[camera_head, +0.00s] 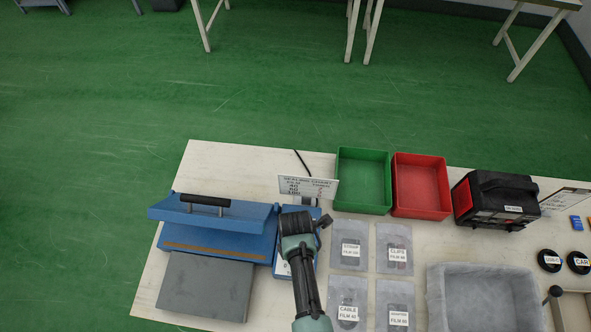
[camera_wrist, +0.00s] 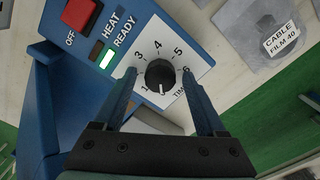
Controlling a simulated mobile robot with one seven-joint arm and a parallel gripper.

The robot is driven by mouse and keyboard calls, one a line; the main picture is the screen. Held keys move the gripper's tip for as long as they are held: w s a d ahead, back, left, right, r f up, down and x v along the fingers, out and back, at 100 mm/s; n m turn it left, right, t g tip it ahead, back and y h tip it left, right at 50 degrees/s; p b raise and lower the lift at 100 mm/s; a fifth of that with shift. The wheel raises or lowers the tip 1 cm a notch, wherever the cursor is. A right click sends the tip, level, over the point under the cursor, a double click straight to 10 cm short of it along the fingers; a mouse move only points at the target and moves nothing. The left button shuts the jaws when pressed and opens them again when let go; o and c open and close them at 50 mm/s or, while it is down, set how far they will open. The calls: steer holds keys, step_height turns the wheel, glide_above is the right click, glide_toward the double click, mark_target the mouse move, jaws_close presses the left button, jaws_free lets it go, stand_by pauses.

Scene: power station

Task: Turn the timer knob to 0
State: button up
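The timer knob (camera_wrist: 159,74) is a round black knob on a white dial plate of the blue sealer, seen in the wrist view. Digits 1, 3, 4, 5 and 6 show around it; no 0 is readable. Its white mark points to the bottom of the picture, past the 1. My gripper (camera_wrist: 158,80) is open, one finger on each side of the knob, with a gap visible on both sides. In the head view, my gripper (camera_head: 300,222) is over the sealer's control box (camera_head: 281,265) and hides the knob.
A red OFF switch (camera_wrist: 78,14) and a lit green READY lamp (camera_wrist: 106,58) sit beside the dial. The sealer's raised blue lid (camera_head: 230,220) is to the left. Film bags (camera_head: 350,245), green (camera_head: 363,180) and red (camera_head: 421,187) bins and a grey tray (camera_head: 433,300) are to the right.

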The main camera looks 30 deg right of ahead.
stand_by(0.3)
step_height(320, 180, up, 13)
steer(key=shift+b, duration=0.3)
stand_by(0.3)
stand_by(0.4)
